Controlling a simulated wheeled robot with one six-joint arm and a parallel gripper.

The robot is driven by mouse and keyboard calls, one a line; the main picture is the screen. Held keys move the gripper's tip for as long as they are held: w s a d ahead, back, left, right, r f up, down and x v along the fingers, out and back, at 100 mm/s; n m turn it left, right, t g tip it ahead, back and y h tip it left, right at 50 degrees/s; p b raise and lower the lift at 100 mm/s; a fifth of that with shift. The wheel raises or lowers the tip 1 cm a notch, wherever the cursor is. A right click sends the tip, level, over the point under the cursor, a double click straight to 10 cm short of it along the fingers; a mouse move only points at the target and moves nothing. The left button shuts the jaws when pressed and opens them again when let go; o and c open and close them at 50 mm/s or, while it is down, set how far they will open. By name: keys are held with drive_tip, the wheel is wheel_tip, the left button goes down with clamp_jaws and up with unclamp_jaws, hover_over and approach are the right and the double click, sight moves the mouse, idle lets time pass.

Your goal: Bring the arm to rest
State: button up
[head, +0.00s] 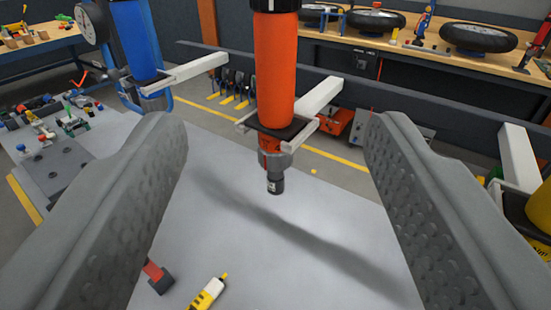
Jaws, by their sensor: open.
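My gripper (277,150) shows as two grey, dimpled fingers, one at the left and one at the right of the head view. The fingers stand wide apart and nothing is between them in contact. Beyond the gap, an orange cylindrical tool (275,75) hangs upright in a white bracket (317,100), with a dark tip pointing down. I cannot tell exactly how far it is from the fingers. The rest of my arm is not clearly visible.
A pale grey surface (290,235) lies below, with a yellow tool (208,293) and a red and dark piece (158,276) near its front. A blue cylinder (138,45) hangs at left. A yellow cylinder (540,207) is at right. A wooden bench (400,40) with wheels stands behind.

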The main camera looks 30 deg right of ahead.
drive_tip(key=shift+a, duration=0.1)
drive_tip(key=s+a+f+n+t+y, duration=0.15)
drive_tip(key=s+a, duration=0.35)
drive_tip(key=a, duration=0.6)
drive_tip(key=s+a+f+n+t+y, duration=0.1)
drive_tip(key=s+a+n+y, duration=0.3)
drive_tip(key=a, duration=0.7)
drive_tip(key=s+a+f+y, duration=0.2)
drive_tip(key=s+a+f, duration=0.3)
drive_tip(key=s+a, duration=0.2)
drive_tip(key=s+a+f+n+y, duration=0.1)
drive_tip(key=s+a+f+y, duration=0.1)
drive_tip(key=s+a+f, duration=0.3)
drive_tip(key=s+a, duration=0.3)
drive_tip(key=s, duration=0.3)
drive_tip(key=shift+f, duration=0.2)
drive_tip(key=shift+a, duration=0.1)
